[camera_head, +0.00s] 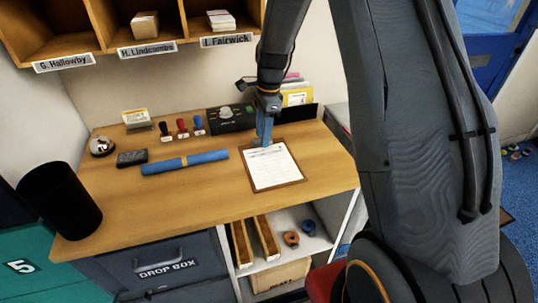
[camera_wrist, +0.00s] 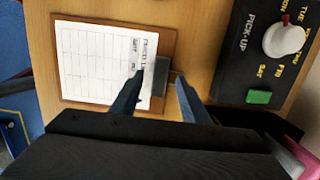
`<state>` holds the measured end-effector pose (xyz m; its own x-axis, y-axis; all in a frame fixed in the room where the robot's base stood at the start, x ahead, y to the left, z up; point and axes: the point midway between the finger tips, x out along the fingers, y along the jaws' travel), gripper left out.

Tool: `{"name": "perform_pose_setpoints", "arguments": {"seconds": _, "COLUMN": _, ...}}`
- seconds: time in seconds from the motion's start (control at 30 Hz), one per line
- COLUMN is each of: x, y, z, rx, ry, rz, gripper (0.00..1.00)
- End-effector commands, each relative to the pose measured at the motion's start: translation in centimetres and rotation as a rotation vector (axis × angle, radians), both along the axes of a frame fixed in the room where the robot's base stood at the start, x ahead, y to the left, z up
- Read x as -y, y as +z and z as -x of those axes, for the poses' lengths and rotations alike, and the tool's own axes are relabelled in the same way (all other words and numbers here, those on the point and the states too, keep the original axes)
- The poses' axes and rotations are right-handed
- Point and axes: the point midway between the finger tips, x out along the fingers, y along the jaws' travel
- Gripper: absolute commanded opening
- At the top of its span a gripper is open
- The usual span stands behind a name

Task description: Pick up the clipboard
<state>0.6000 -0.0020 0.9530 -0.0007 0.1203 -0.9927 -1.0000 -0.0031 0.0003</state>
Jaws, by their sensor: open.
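The clipboard (camera_head: 272,168) is a brown board with a white printed sheet, lying flat on the wooden counter near its right end. In the wrist view the clipboard (camera_wrist: 115,112) fills the upper left, with its grey metal clip (camera_wrist: 160,77) at the right edge of the sheet. My gripper (camera_head: 262,138) is pointed down at the clip end of the board. In the wrist view my gripper's blue fingers (camera_wrist: 158,92) are apart, one on each side of the clip end. I cannot tell whether they touch it.
A black pick-up dial box (camera_head: 231,117) stands just behind the gripper. A rolled blue tube (camera_head: 185,162), several stamps (camera_head: 182,128), a bell (camera_head: 102,146) and a black bin (camera_head: 59,194) are to the left. Cubbyholes (camera_head: 88,61) hang above. The counter front is clear.

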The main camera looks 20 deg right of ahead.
Motion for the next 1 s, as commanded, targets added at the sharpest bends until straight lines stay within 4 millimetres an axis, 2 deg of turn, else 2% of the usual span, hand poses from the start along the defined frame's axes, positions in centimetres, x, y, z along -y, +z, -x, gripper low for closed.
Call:
{"name": "perform_pose_setpoints", "arguments": {"seconds": 0.13, "x": -0.05, "y": -1.09, "z": 0.04, "rx": 0.000, "ry": -0.002, "rz": 0.000, "gripper": 0.41}}
{"name": "perform_pose_setpoints", "arguments": {"seconds": 0.37, "x": 0.00, "y": -1.30, "z": -0.01, "rx": 0.001, "ry": -0.004, "rz": 0.000, "gripper": 0.41}}
{"name": "perform_pose_setpoints", "arguments": {"seconds": 0.47, "x": 0.01, "y": -1.28, "z": -0.01, "rx": 0.001, "ry": -0.003, "rz": 0.000, "gripper": 0.28}}
{"name": "perform_pose_setpoints", "arguments": {"seconds": 0.63, "x": 0.01, "y": -1.27, "z": -0.01, "rx": 0.001, "ry": -0.003, "rz": 0.000, "gripper": 0.00}}
{"name": "perform_pose_setpoints", "arguments": {"seconds": 0.87, "x": 0.00, "y": -1.22, "z": -0.02, "rx": 0.001, "ry": -0.003, "rz": 0.000, "gripper": 0.00}}
{"name": "perform_pose_setpoints", "arguments": {"seconds": 1.0, "x": 0.01, "y": -0.48, "z": -0.12, "rx": 0.003, "ry": -0.002, "rz": 0.000, "gripper": 0.00}}
